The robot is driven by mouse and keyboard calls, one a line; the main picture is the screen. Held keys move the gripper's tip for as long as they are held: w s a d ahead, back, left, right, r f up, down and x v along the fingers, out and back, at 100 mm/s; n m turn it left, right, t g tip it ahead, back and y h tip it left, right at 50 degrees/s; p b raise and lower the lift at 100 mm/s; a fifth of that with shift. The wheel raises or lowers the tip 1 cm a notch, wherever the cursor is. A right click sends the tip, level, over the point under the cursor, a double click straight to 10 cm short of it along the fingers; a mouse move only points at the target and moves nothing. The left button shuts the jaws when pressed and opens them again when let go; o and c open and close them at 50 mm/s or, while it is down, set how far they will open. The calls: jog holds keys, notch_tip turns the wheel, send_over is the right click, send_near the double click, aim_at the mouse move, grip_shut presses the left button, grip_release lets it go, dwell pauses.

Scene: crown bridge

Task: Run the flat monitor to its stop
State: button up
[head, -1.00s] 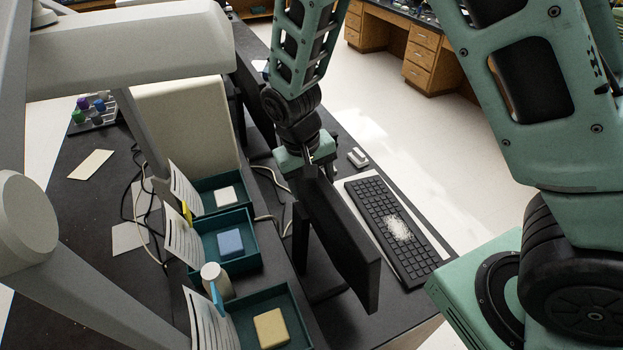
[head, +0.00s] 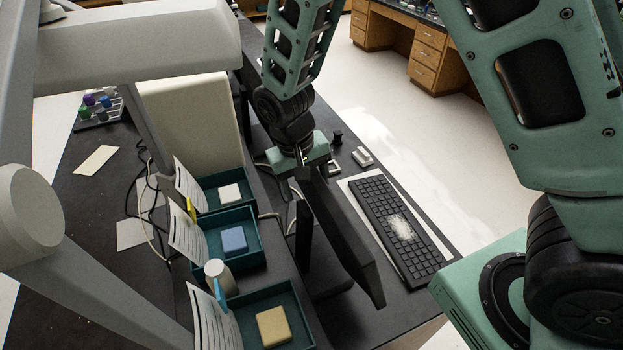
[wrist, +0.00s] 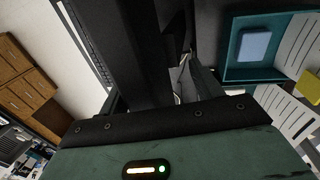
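The flat monitor (head: 342,232) is a thin dark panel on a dark stand (head: 304,232) on the black bench. It stands tilted, its edge slanting down toward the picture's lower right. My gripper (head: 306,168) is at the panel's far upper end in the head view. In the wrist view the dark panel (wrist: 145,60) runs between my two fingers (wrist: 160,95). The fingers are spread, with a gap between the panel and the right finger. The contact on the left finger is hard to make out. The monitor's joint is mostly hidden.
A keyboard (head: 375,205) with a pale powdery patch lies right of the monitor. Teal trays with a white, a blue (head: 234,240) and a yellow block (head: 272,327) stand left, with a white cylinder (head: 218,274). Cables run behind. Open floor lies beyond the bench.

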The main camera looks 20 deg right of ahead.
jog(key=shift+d, duration=0.1)
jog(key=shift+r, duration=0.2)
jog(key=r+b, duration=0.1)
jog(key=r, duration=0.2)
jog(key=a+r+b, duration=0.1)
jog(key=r, duration=0.3)
jog(key=shift+a, duration=0.2)
jog(key=shift+c, duration=0.3)
